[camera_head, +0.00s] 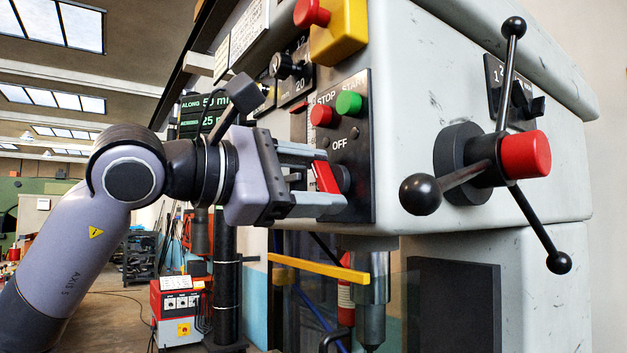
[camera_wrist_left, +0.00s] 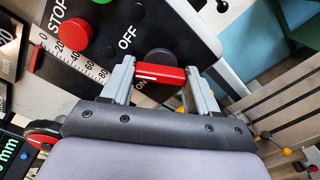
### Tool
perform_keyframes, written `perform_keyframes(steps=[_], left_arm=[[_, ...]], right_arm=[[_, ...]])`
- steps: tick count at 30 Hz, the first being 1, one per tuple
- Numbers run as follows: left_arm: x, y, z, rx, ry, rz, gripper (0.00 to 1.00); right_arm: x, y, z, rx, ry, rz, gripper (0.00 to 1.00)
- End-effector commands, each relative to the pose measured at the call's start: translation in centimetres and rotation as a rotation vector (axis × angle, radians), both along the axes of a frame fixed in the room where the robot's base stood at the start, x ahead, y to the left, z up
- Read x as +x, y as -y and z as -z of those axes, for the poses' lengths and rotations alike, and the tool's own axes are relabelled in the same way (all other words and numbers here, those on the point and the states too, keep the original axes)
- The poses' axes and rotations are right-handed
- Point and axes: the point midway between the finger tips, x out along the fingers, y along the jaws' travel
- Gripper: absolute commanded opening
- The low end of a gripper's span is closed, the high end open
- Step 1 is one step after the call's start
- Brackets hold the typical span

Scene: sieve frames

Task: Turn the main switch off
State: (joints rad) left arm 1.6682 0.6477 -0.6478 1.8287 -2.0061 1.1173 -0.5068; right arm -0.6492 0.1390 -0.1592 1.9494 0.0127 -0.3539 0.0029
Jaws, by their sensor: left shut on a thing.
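The main switch has a red bar handle (camera_head: 326,177) on a dark round base, low on the black panel (camera_head: 357,205). In the left wrist view the handle (camera_wrist_left: 160,75) lies crosswise, with a white line at its left end. The "OFF" label (camera_wrist_left: 128,38) is up and left of it. The "ON" label (camera_wrist_left: 140,85) is close below the white-lined end, partly hidden. My left gripper (camera_head: 336,178) reaches in from the left and is shut on the handle, one finger at each end. My right gripper is out of view.
Above the switch are a red stop button (camera_head: 322,115), a green start button (camera_head: 349,103) and a yellow box with a red knob (camera_head: 338,32). A lever hub with black ball handles (camera_head: 525,155) stands out to the right. A yellow bar (camera_head: 318,268) runs below.

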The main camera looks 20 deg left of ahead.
Motion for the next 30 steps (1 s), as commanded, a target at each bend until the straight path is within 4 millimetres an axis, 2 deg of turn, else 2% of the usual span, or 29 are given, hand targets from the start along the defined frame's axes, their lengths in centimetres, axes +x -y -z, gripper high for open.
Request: perform_keyframes(steps=[15,30], left_arm=[[-0.03,0.01,-0.02,0.333,0.26,0.0,0.29],[-0.04,0.01,-0.01,0.444,0.348,0.0,0.29]], right_arm=[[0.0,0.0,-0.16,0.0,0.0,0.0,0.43],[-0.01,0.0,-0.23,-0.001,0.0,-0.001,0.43]])
